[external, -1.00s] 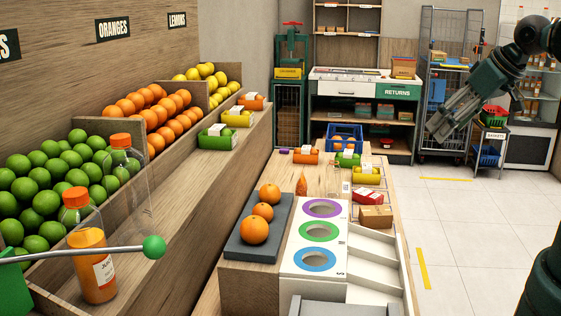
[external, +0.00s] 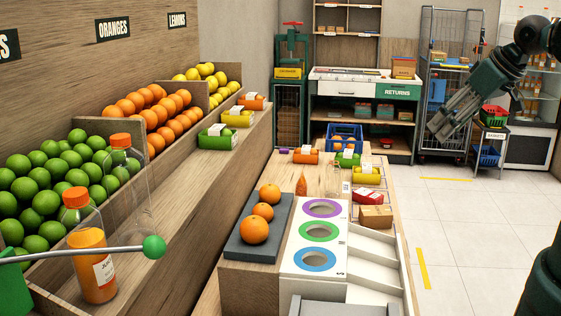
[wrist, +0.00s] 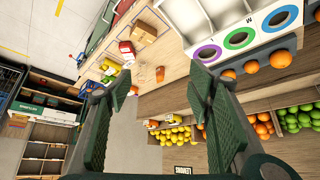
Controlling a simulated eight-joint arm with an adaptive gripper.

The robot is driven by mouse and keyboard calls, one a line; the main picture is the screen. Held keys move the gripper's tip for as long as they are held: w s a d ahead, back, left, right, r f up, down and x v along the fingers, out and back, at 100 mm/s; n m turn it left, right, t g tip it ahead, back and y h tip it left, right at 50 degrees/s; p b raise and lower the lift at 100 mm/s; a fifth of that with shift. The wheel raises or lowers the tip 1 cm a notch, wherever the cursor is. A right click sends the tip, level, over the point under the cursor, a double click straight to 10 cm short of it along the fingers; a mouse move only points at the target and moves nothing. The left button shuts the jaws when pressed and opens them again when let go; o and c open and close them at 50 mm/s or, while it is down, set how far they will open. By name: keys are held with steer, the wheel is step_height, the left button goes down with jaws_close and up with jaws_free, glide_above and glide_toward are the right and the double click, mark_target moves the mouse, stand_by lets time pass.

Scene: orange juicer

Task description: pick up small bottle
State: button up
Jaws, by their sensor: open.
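My gripper (external: 437,128) hangs in the air at the upper right in the external view, well away from the counter. In the wrist view its two fingers (wrist: 158,78) stand wide apart with nothing between them. A juice bottle with an orange cap (external: 92,265) stands upright at the front left, and a taller clear bottle with an orange cap (external: 124,170) stands behind it. A small pale upright item (external: 346,188) on the counter may be a small bottle; it is too small to tell. Green, yellow and orange containers lie near the counter's far end.
The wooden counter (external: 232,290) holds a grey tray with several oranges (external: 254,229), a white panel with three coloured rings (external: 318,232), an orange cone-like item (external: 301,184), boxes and a blue basket (external: 345,137). Fruit bins line the left wall.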

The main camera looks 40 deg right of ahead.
steer(key=shift+w, duration=0.1)
stand_by(0.3)
steer(key=w, duration=0.1)
steer(key=n+g+b, duration=0.2)
steer(key=n+g, duration=0.4)
steer(key=n, duration=0.6)
glide_above(334, 158)
steer(key=s+a, duration=0.3)
steer(key=s, duration=0.7)
step_height(334, 158, down, 12)
steer(key=w+d+f+n, duration=0.1)
steer(key=w+f, duration=0.2)
steer(key=f, duration=0.2)
steer(key=w+d+f+n, duration=0.1)
steer(key=w+f, duration=0.2)
steer(key=f, duration=0.2)
steer(key=w+f+n+g, duration=0.1)
steer(key=w+f, duration=0.2)
steer(key=f, duration=0.2)
steer(key=shift+w+d+f+b, duration=0.1)
steer(key=shift+w+d+b, duration=0.2)
steer(key=shift+d, duration=0.1)
steer(key=shift+w+f, duration=0.15)
steer(key=shift+f, duration=0.3)
